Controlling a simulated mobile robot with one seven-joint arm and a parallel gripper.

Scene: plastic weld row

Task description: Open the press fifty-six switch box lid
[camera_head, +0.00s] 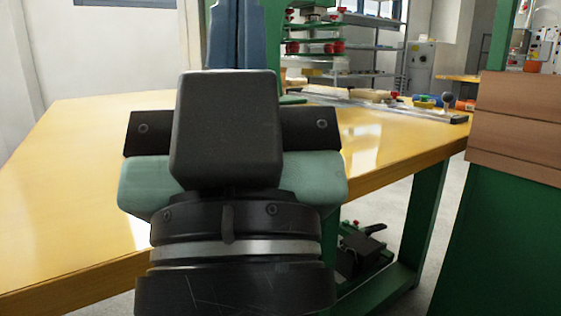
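My gripper (238,30) is seen from behind in the head view, in front of a yellow-topped table. Its dark housing and pale green body fill the middle of the view. Its blue-grey fingers point up and look close together, but their tips run out of the top edge, so I cannot tell if they are open or shut. I cannot pick out the press fifty-six switch box or its lid for certain. A grey cabinet (421,66) with small red and dark marks stands far back. Pale control boxes (544,46) show at the far right edge.
The yellow table (70,190) has a green frame. Several small coloured items and a bar with a dark ball knob (447,99) lie along its far edge. A black pedal-like device (360,252) sits below.

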